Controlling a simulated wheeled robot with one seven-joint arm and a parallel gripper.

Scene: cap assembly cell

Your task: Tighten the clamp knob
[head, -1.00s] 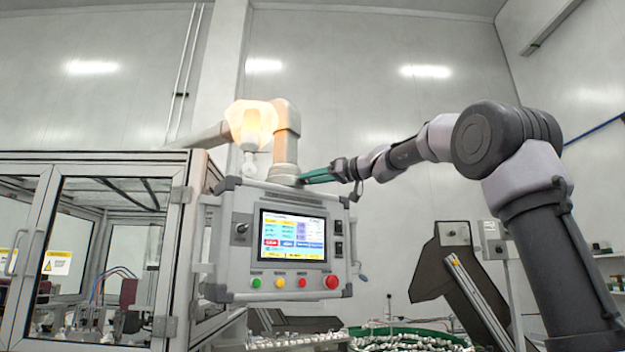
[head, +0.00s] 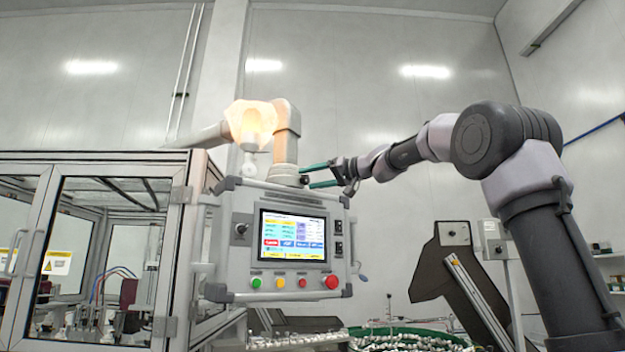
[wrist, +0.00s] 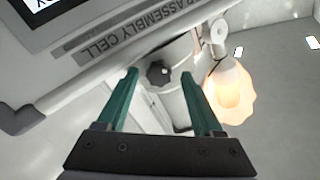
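The clamp knob (wrist: 158,73) is a small dark lobed knob on the pale round joint just beyond the panel's top edge in the wrist view. My gripper (wrist: 159,75) is open, with a green finger on each side of the knob's line. The fingers look apart from the knob, and I cannot tell how much depth lies between. In the head view my gripper (head: 304,177) reaches in from the right to the joint (head: 284,172) above the control panel.
The control panel (head: 230,282) with lit screen and coloured buttons hangs just below my gripper. A glowing lamp (head: 250,122) is close by, and also shows right of the fingers in the wrist view (wrist: 229,94). A glazed machine enclosure (head: 100,155) stands left.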

